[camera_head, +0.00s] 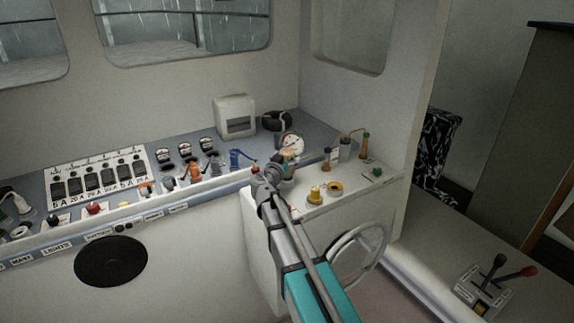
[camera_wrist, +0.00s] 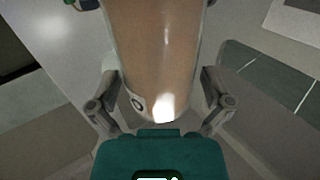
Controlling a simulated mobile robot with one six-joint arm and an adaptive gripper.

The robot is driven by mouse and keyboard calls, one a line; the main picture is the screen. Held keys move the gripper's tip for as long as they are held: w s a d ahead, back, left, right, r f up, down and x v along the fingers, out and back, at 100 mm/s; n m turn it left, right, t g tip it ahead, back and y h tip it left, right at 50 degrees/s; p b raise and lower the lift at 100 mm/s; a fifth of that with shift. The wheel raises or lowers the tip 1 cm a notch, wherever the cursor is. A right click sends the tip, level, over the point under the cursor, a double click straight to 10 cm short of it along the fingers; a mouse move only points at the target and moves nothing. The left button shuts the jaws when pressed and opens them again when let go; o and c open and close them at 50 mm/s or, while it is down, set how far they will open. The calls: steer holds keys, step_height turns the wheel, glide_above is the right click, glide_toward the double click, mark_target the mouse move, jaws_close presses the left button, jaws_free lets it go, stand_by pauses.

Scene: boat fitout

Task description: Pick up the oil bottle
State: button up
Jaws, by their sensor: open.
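A clear bottle with amber-brown contents (camera_wrist: 155,50) fills the middle of the wrist view, very close to the camera. I take it to be the oil bottle; no name can be read on it. My gripper (camera_wrist: 158,88) is open, with one finger on each side of the bottle. Whether the fingers touch it cannot be told. In the head view my gripper (camera_head: 284,163) is over the left part of the white console top, and it hides much of what lies there. A small amber patch (camera_head: 290,154) shows beside it, probably the same bottle.
Levers and switches line the dash (camera_head: 98,180) to the left. A steering wheel (camera_head: 358,252) is below.

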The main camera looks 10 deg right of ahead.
mark_target(287, 150)
steer(key=c, duration=1.2)
steer(key=shift+r, duration=0.2)
step_height(287, 150, up, 3)
steer(key=p, duration=0.3)
steer(key=shift+f, duration=0.1)
steer(key=s+r+p, duration=0.3)
steer(key=s, duration=0.1)
steer(key=s+r+p, duration=0.3)
steer(key=s, duration=0.2)
steer(key=s+r+p, duration=0.3)
steer(key=s+p, duration=0.1)
steer(key=s, duration=0.1)
steer(key=shift+a+r, duration=0.35)
steer(key=shift+r, duration=0.05)
steer(key=shift+f, duration=0.15)
